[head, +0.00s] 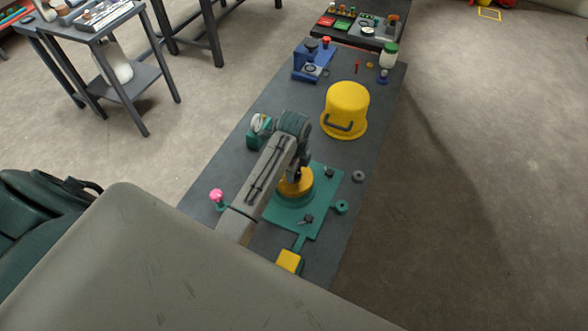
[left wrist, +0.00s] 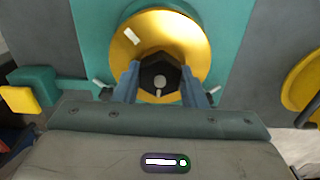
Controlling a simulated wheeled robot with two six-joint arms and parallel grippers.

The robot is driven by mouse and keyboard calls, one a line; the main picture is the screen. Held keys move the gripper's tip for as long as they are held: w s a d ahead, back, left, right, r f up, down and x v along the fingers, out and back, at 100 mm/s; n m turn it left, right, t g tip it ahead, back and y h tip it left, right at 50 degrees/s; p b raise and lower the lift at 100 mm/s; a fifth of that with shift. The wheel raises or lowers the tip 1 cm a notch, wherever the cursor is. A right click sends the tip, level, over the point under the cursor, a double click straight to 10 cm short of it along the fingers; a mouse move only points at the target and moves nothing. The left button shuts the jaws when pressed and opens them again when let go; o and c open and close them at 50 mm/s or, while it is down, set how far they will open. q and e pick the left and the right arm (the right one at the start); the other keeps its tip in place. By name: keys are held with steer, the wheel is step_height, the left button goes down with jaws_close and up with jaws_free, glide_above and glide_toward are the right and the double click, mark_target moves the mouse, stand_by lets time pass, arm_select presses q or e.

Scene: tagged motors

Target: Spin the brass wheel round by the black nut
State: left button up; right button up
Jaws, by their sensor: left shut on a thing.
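The brass wheel (left wrist: 188,35) sits on a round green mount on a green baseplate (head: 290,221). In the head view the wheel (head: 288,187) is partly hidden by my left arm. A white mark (left wrist: 132,36) shows on the wheel's face at upper left in the left wrist view. The black nut (left wrist: 160,74) is at the wheel's middle. My left gripper (left wrist: 160,88) is shut on the black nut, one finger on each side. In the head view my left gripper (head: 303,172) is above the wheel. My right gripper is not in view.
A yellow domed cover (head: 347,105) with a dark handle stands farther along the grey bench (head: 262,101). A blue device (head: 312,61) is behind it. A yellow block (head: 289,261) and a pink-topped knob (head: 216,195) are near. A grey ring (head: 358,176) lies at right.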

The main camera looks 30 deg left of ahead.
arm_select(q)
steer(key=m, duration=1)
steer(key=shift+f+m, duration=0.1)
steer(key=shift+m, duration=0.3)
steer(key=m, duration=0.4)
steer(key=o, duration=1.1)
steer(key=shift+s, duration=0.1)
steer(key=shift+o, duration=0.2)
